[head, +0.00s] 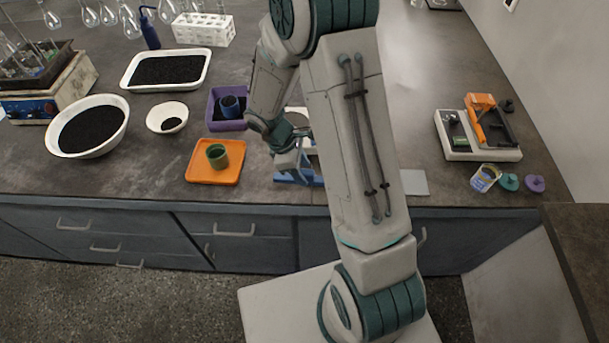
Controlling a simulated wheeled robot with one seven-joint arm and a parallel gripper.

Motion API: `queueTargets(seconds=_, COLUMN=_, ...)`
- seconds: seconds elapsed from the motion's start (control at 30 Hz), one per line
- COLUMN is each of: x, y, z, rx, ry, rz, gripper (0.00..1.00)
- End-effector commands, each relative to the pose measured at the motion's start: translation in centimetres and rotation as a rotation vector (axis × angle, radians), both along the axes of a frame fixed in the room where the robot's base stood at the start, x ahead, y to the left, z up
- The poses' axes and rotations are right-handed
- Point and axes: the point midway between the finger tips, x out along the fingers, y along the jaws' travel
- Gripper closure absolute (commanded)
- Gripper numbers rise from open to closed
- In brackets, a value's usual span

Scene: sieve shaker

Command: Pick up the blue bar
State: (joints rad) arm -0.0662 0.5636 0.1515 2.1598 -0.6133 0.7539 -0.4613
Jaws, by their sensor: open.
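The blue bar (313,181) shows only in part, near the front edge of the grey bench. My arm and gripper cover much of it, and it seems to lie by a whitish device that is also mostly hidden. My gripper (290,172) is open and points down right above or at the bar's left part. I cannot tell whether the fingers are around the bar or touching it.
Left of my gripper are an orange tray (203,175) with a green cup (217,156) and a purple tray (215,122) with a blue cup (230,106). White bowls of dark grains stand farther left. A white-and-orange device (480,142) stands at right.

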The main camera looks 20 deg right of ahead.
Motion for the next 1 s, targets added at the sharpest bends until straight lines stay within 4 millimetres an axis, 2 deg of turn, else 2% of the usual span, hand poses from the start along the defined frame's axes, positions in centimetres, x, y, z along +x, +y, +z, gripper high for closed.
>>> queueTargets(seconds=0.13, x=-0.17, y=-0.44, z=-1.37, rx=0.0, ry=0.001, rz=0.002, gripper=0.51)
queueTargets(seconds=0.37, x=-0.17, y=-0.49, z=-1.59, rx=0.0, ry=-0.002, rz=0.002, gripper=0.51)
queueTargets(seconds=0.4, x=-0.17, y=-0.49, z=-1.58, rx=0.0, ry=-0.002, rz=0.002, gripper=0.54)
queueTargets(seconds=0.57, x=-0.17, y=-0.48, z=-1.56, rx=0.0, ry=-0.002, rz=0.002, gripper=0.98)
queueTargets(seconds=0.6, x=-0.17, y=-0.48, z=-1.56, rx=0.0, ry=-0.002, rz=0.002, gripper=1.0)
queueTargets(seconds=1.0, x=-0.12, y=-0.5, z=-1.13, rx=0.001, ry=-0.003, rz=0.002, gripper=1.0)
